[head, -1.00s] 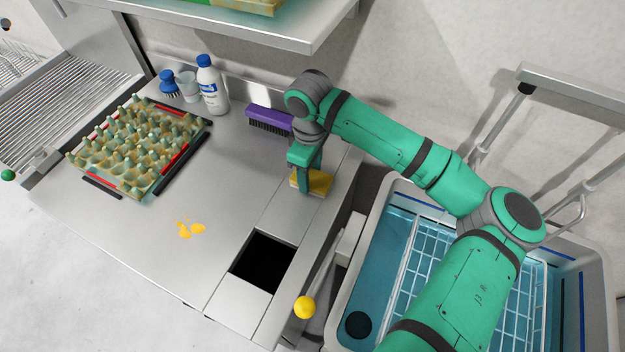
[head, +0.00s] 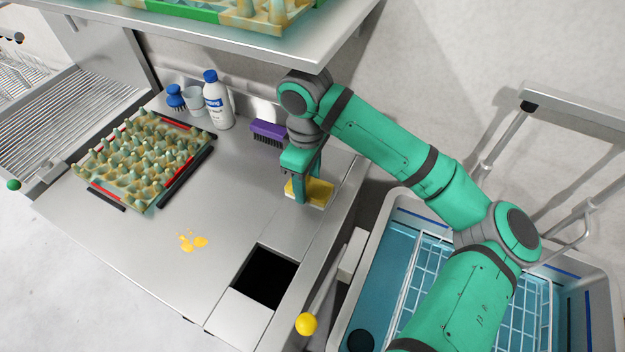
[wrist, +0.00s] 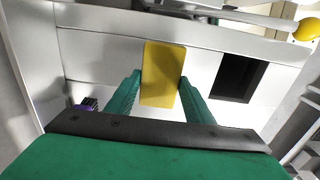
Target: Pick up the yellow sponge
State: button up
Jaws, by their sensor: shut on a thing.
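The yellow sponge (head: 319,192) is at the right end of the steel counter, just below my gripper (head: 308,192) in the head view. In the wrist view the sponge (wrist: 162,75) stands between the two green fingers of my gripper (wrist: 160,88), one finger along each side. My gripper is shut on the sponge. Part of the sponge is hidden behind a finger in the head view. I cannot tell clearly whether its underside touches the counter.
A square black opening (head: 262,277) lies in the counter near the sponge. A purple brush (head: 269,132), a white bottle (head: 217,100) and a blue brush (head: 176,97) stand along the back. An egg tray (head: 145,155) is at left. A shelf (head: 250,44) overhangs above. Yellow spill (head: 192,242) marks the counter.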

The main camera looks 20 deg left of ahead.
jog(key=s+a, duration=0.3)
jog(key=s, duration=1.3)
jog(key=shift+s+a, duration=0.15)
jog(key=shift+s, duration=0.25)
jog(key=shift+o, duration=1.4)
jog(key=shift+c, duration=0.4)
